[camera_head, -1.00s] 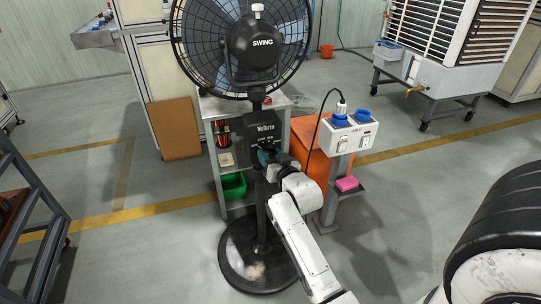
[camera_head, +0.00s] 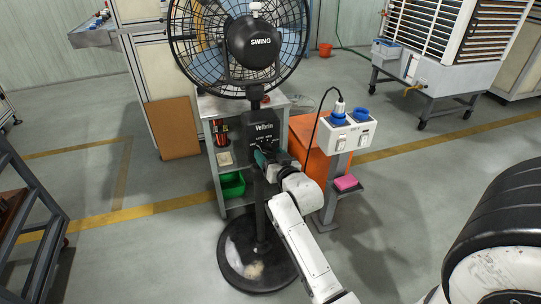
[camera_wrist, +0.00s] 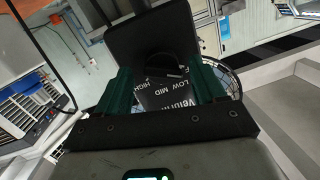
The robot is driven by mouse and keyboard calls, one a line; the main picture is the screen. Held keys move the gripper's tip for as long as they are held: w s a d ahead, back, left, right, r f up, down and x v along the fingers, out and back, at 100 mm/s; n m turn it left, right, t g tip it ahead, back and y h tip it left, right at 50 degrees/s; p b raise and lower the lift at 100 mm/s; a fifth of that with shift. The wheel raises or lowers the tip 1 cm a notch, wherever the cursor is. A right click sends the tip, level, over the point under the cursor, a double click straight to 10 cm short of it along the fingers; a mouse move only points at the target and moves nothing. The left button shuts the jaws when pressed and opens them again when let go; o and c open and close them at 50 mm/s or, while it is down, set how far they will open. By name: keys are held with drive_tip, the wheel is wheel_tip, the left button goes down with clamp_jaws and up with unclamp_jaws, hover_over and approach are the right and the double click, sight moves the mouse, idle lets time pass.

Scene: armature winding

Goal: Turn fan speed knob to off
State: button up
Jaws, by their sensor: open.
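The black pedestal fan (camera_head: 254,42) stands on a round base, with a dark "Velbrin" control box (camera_head: 262,130) on its pole. My gripper (camera_head: 263,158) is at the lower front of this box and hides the knob in the head view. In the wrist view, the box's panel shows upside-down LOW, MID and HIGH labels (camera_wrist: 167,86). A dark rounded shape, apparently the fan speed knob (camera_wrist: 170,65), lies between the green fingers of my gripper (camera_wrist: 163,75). The fingers are apart, one on each side; I cannot tell whether they touch it. The knob's pointer setting is not readable.
A white socket box (camera_head: 345,134) on a post stands right of the fan, with a cable looping to it. An orange box (camera_head: 308,145) and a grey shelf (camera_head: 215,165) stand behind. A dark metal frame (camera_head: 35,220) is at left. Open floor lies between.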

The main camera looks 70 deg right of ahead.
drive_tip(key=f+v, duration=0.1)
drive_tip(key=v, duration=0.9)
drive_tip(key=shift+r, duration=0.4)
drive_tip(key=shift+s, duration=0.1)
drive_tip(key=w+a+f+n+g+y+p, duration=0.25)
drive_tip(key=a+f+y, duration=0.2)
drive_tip(key=a, duration=0.45)
drive_tip(key=s+a+n+g+y+p, duration=0.3)
drive_tip(key=s+a+n+g, duration=0.1)
drive_tip(key=a, duration=0.5)
drive_tip(key=s+a+f+n+g+y+p, duration=0.1)
drive_tip(key=s+a+n+g+y+p, duration=0.1)
drive_tip(key=s+a, duration=0.5)
drive_tip(key=a+n+g+y, duration=0.1)
drive_tip(key=a+n+g, duration=0.1)
drive_tip(key=a, duration=0.1)
drive_tip(key=shift+s+a+g+y+p, duration=0.15)
drive_tip(key=shift+s+g+y+p, duration=0.1)
drive_tip(key=shift+g+y+p, duration=0.15)
